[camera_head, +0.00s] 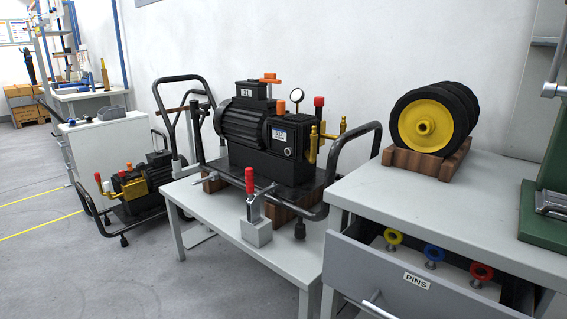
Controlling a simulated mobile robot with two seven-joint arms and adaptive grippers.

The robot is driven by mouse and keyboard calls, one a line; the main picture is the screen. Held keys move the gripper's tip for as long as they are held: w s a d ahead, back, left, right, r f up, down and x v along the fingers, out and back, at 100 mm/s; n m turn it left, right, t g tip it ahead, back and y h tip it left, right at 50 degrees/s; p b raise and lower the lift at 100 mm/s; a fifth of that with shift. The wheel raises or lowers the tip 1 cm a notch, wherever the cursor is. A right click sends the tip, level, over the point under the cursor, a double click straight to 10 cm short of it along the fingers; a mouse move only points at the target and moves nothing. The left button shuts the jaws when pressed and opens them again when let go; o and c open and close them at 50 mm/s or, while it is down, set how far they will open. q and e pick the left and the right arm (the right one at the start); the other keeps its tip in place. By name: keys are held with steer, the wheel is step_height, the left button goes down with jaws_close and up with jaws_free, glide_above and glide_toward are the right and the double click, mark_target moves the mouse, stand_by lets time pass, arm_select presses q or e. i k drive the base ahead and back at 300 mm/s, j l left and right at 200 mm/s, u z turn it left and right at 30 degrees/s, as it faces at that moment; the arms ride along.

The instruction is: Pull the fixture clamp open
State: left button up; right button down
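The fixture clamp (252,207) is a metal toggle clamp with a red handle grip. Its handle stands nearly upright. It is mounted on a grey block (257,233) at the front edge of the light grey middle table (215,226). The black pump machine (262,138) sits just behind it in a dark tubular frame, resting on wooden blocks. I cannot tell whether the clamp touches the frame. Neither of my grippers is in view.
The grey cabinet (375,187) on the right has an open drawer labelled PINS (416,281) with colored ring-topped pins. Black wheels with a yellow hub (425,125) stand on a wooden cradle. A similar machine (130,185) is at left. The floor (90,275) at front left is clear.

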mark_target(249, 176)
steer(key=i+j+z, duration=0.3)
steer(key=i, duration=0.2)
steer(key=i+j+z, duration=0.3)
steer(key=i+j, duration=0.2)
steer(key=i+j+z, duration=0.15)
steer(key=j, duration=0.2)
steer(key=j+z, duration=0.15)
steer(key=j, duration=0.25)
steer(key=i+j+z, duration=0.15)
steer(key=j, duration=0.25)
